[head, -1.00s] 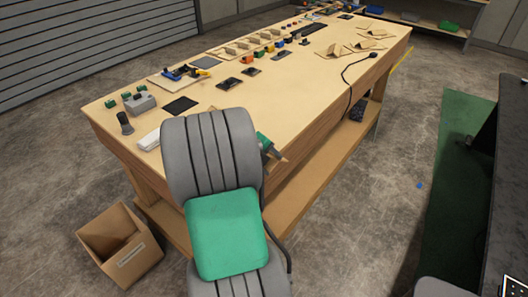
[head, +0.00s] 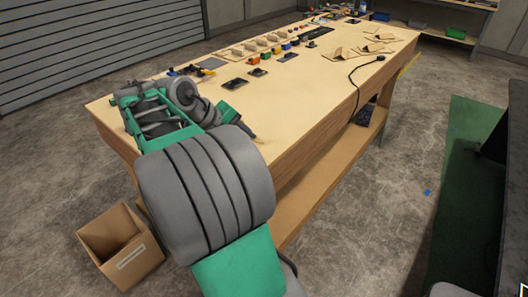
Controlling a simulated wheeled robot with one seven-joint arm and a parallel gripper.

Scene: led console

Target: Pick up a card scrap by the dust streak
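Several tan, folded card-like pieces lie on the far right part of the workbench (head: 310,90) in the head view: one piece (head: 341,56), another (head: 374,48) and another (head: 380,37). I cannot tell for sure which are card scraps, and I cannot make out a dust streak. My arm fills the front and reaches over the bench's near left end. My gripper (head: 246,131) appears as a small narrow tip beyond the green wrist part, over the near edge. Its fingers are too small to tell open from shut. It is well apart from the card pieces.
A black cable (head: 356,80) hangs over the bench's right edge. Dark flat parts (head: 235,83) and small coloured blocks (head: 254,59) lie mid-bench. An open cardboard box (head: 122,250) stands on the floor at left. The bench's middle right is clear.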

